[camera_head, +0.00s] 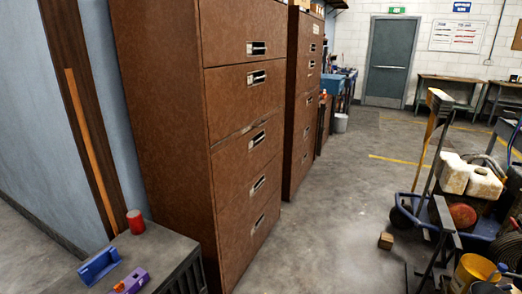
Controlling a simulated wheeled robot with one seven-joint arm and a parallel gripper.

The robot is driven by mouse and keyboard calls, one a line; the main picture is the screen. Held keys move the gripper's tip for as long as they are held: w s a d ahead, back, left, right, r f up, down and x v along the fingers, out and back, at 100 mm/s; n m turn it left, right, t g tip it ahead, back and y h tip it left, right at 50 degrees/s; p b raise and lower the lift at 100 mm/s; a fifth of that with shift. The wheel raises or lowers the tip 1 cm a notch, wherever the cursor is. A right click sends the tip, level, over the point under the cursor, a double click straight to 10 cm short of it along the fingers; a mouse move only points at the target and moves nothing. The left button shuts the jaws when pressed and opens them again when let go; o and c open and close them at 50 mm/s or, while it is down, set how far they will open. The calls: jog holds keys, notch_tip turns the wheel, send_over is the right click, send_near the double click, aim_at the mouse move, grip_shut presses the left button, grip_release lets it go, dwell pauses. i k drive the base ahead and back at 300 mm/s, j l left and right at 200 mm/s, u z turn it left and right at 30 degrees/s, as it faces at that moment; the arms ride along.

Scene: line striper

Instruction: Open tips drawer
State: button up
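A tall brown cabinet (160,100) stands left of centre in the head view, with several stacked drawers facing right. Each drawer has a recessed metal handle, such as those on the top visible drawer (240,33), the second (245,95), the third (245,150) and the lowest (250,240). The drawers look shut. A pale worn line runs along the third drawer's top edge. I can read no label that marks the tips drawer. A second brown cabinet (306,105) with similar drawers stands behind it. My gripper is not in view.
A grey unit (150,250) at the lower left holds a red cylinder (135,222), a blue part (99,266) and a purple part (132,281). A line striper cart (465,205) stands at the right, near a small wooden block (385,241). Floor (335,225) between is mostly clear.

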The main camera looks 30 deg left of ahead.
aim_at(233, 165)
jog(key=i+j, duration=0.2)
jog(key=i, duration=0.35)
jog(key=i+j, duration=0.25)
jog(key=i, duration=0.25)
jog(key=i+j, duration=0.2)
jog(key=i, duration=0.35)
jog(key=i+j+u, duration=0.1)
jog(key=i+j, duration=0.15)
jog(key=i, duration=0.3)
jog(key=i+j, duration=0.2)
jog(key=i, duration=0.35)
jog(key=i+j, duration=0.15)
jog(key=i, duration=0.4)
